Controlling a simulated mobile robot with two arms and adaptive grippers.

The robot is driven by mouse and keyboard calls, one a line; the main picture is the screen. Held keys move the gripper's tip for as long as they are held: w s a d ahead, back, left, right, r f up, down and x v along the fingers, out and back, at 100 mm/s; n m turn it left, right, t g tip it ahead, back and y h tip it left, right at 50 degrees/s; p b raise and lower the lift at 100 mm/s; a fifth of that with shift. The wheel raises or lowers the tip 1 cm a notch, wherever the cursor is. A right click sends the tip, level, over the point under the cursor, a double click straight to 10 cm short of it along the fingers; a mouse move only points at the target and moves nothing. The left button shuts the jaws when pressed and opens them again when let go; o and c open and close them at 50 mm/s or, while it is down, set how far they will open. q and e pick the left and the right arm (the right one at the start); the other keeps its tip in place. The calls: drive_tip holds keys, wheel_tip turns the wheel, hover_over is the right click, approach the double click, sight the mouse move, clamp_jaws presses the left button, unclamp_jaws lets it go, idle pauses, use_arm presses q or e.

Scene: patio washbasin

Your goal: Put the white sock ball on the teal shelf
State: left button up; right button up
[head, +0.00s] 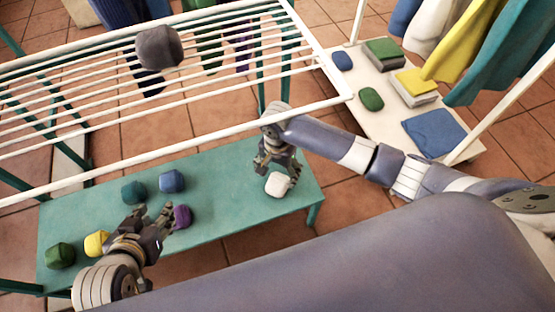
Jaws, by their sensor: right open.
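The white sock ball (278,185) rests on the teal shelf (225,185), toward its right end. My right gripper (272,172) is open just above and behind the ball, pointing down; I cannot tell whether its fingers touch the ball. My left gripper (153,213) is over the left part of the shelf. Its fingers are apart and look empty, close to a purple sock ball (181,216).
A blue (172,181), a dark teal (134,192), a yellow (97,243) and a green sock ball (60,256) also lie on the shelf. A white drying rack (215,135) carrying a grey ball (159,47) stands behind. A white low shelf (390,125) with folded cloths is at right.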

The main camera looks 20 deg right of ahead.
sight(277, 182)
drive_tip(key=s+a+r+n+t+y+p, duration=0.1)
drive_tip(key=s+a+r+n, duration=0.2)
drive_tip(key=s, duration=0.1)
drive_tip(key=s+a+r+n+t+y, duration=0.1)
drive_tip(key=s+a+r+n+y, duration=0.15)
drive_tip(key=s, duration=0.25)
use_arm(q)
drive_tip(key=s+a+f+g, duration=0.1)
drive_tip(key=s+g, duration=0.1)
drive_tip(key=s, duration=0.2)
drive_tip(key=s+a+f+g+y, duration=0.1)
drive_tip(key=s+f+g, duration=0.1)
drive_tip(key=s, duration=0.2)
drive_tip(key=shift+s+a+f+g, duration=0.3)
drive_tip(key=shift+s+a, duration=0.05)
drive_tip(key=shift+a, duration=0.05)
use_arm(e)
drive_tip(key=s+d+r+n+t+h, duration=0.2)
drive_tip(key=s+d, duration=0.6)
drive_tip(key=d, duration=0.4)
wheel_tip(277, 182, up, 2)
drive_tip(key=n+h, duration=0.1)
drive_tip(key=n, duration=0.2)
drive_tip(key=shift+s, duration=0.3)
